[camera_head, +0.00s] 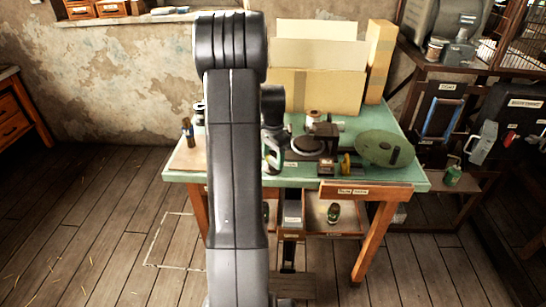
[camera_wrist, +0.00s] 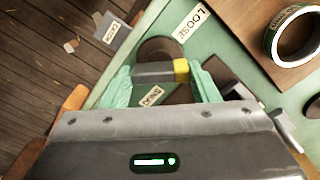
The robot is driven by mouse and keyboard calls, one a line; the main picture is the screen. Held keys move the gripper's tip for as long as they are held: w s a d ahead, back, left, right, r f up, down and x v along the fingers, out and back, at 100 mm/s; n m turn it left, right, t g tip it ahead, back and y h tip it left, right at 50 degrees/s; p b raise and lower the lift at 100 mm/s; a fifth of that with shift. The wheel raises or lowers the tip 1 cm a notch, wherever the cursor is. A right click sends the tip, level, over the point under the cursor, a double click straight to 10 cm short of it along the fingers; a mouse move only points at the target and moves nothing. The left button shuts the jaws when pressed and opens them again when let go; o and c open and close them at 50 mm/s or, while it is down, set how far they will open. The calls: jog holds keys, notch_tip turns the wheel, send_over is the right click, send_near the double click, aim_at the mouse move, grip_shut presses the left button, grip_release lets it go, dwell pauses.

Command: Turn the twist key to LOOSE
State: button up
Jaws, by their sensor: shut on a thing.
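The twist key (camera_wrist: 155,73) shows in the wrist view as a grey bar with a yellow end (camera_wrist: 181,71), on a dark round base on the green bench top. My gripper (camera_wrist: 163,85) has its pale green fingers at the two ends of the bar and is shut on it. The yellow end points right in the picture. A LOOSE label (camera_wrist: 191,22) lies above and a little right of the key, apart from it. A second label (camera_wrist: 152,95) lies just below the bar, its word hard to read. In the head view I cannot make out the key near my arm.
The green bench (camera_head: 425,182) carries a large green disc (camera_head: 385,149) at right and cardboard boxes (camera_head: 315,88) behind. A ring-shaped roll (camera_wrist: 272,42) sits on a brown board at upper right in the wrist view. Dark shelving (camera_head: 440,75) stands right of the bench. Floor at left is clear.

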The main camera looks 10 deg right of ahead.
aim_at(273, 158)
jog(key=n, duration=0.4)
jog(key=shift+n, duration=2.6)
jog(key=o, duration=1)
notch_tip(273, 158, up, 14)
jog(key=shift+f+b, duration=0.1)
jog(key=shift+b, duration=0.25)
